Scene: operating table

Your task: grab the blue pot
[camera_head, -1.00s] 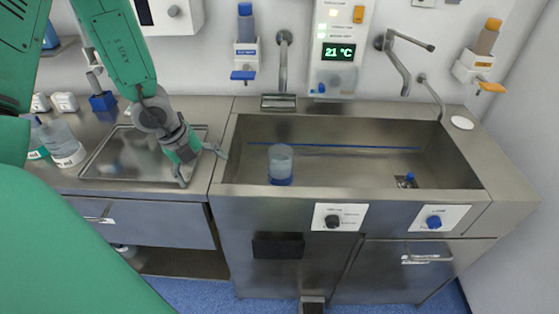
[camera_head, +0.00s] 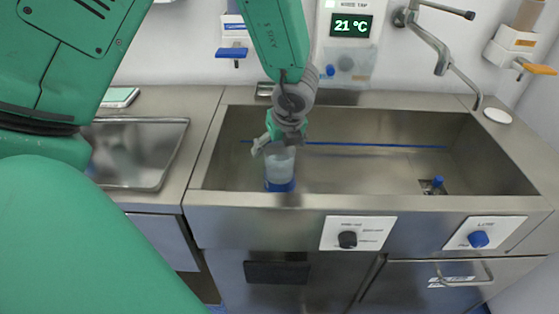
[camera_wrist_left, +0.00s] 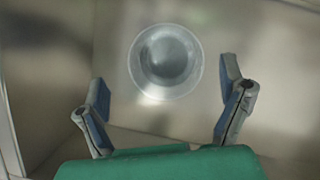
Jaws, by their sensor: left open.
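The pot (camera_head: 280,172) stands upright in the left part of the steel sink. It is a translucent cup with a blue lower part. My left gripper (camera_head: 279,146) is over the sink, just above the pot and partly in front of its rim. In the left wrist view the pot (camera_wrist_left: 165,62) shows from above as a round rim, ahead of the open fingers of the left gripper (camera_wrist_left: 167,102). The fingers are wide apart with nothing between them. My right gripper is in neither view.
The steel sink (camera_head: 365,206) has raised walls around the pot. A small blue-topped item (camera_head: 437,182) sits at its right end. A metal tray (camera_head: 135,122) lies on the left counter. A tap (camera_head: 436,45) hangs over the right side. The sink's middle is clear.

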